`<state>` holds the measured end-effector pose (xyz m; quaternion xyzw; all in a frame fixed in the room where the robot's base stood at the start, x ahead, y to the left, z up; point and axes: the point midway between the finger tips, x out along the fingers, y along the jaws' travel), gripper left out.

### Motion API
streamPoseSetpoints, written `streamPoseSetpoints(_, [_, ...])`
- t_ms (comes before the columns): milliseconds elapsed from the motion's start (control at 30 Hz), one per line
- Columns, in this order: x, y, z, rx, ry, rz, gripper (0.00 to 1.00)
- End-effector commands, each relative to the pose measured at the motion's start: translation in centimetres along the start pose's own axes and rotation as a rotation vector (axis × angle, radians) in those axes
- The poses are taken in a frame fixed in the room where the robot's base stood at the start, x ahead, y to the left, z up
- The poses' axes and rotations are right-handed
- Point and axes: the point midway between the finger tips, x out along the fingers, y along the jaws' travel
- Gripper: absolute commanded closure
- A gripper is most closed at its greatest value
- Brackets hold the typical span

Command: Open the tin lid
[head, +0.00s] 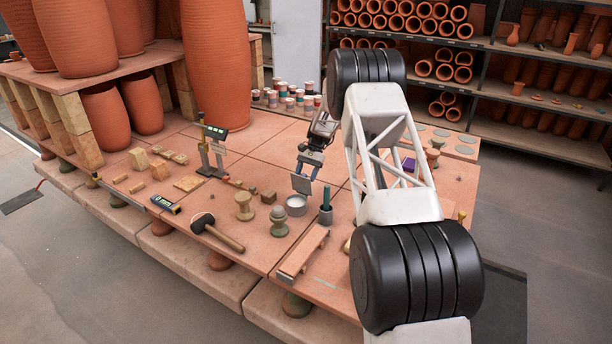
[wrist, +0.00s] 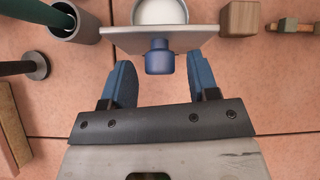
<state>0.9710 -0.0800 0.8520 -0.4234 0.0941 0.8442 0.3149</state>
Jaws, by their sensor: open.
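The tin (head: 296,208) is a small round metal pot on the tiled table, with its pale inside showing from above. Its lid (head: 301,184) is a flat grey square plate, standing steeply raised at the tin's far side, so the tin's mouth is uncovered. In the wrist view the lid (wrist: 125,39) shows nearly edge-on beside the tin (wrist: 160,12), with a blue knob (wrist: 160,57) facing me. My gripper (wrist: 160,68) is open, its blue fingers either side of the knob with a gap at each. In the head view my gripper (head: 309,170) is just behind the lid.
A grey cup (head: 326,216) holding a dark green rod stands right of the tin. A long board (head: 303,250) lies nearer. Bare tiles lie behind.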

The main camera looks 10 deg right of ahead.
Motion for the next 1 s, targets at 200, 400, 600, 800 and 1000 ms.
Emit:
streamPoseSetpoints(200, [-1.4,0.0,0.0,0.0,0.002,-0.001,0.45])
streamPoseSetpoints(400, [-3.9,0.0,-0.1,-0.001,0.002,-0.001,0.45])
streamPoseSetpoints(600, [-6.2,0.0,-0.1,0.0,0.001,0.0,0.45])
streamPoseSetpoints(800, [-7.5,0.1,-0.1,0.001,0.0,0.0,0.45])
streamPoseSetpoints(1000, [-7.7,0.1,-0.1,0.001,0.0,0.0,0.45])
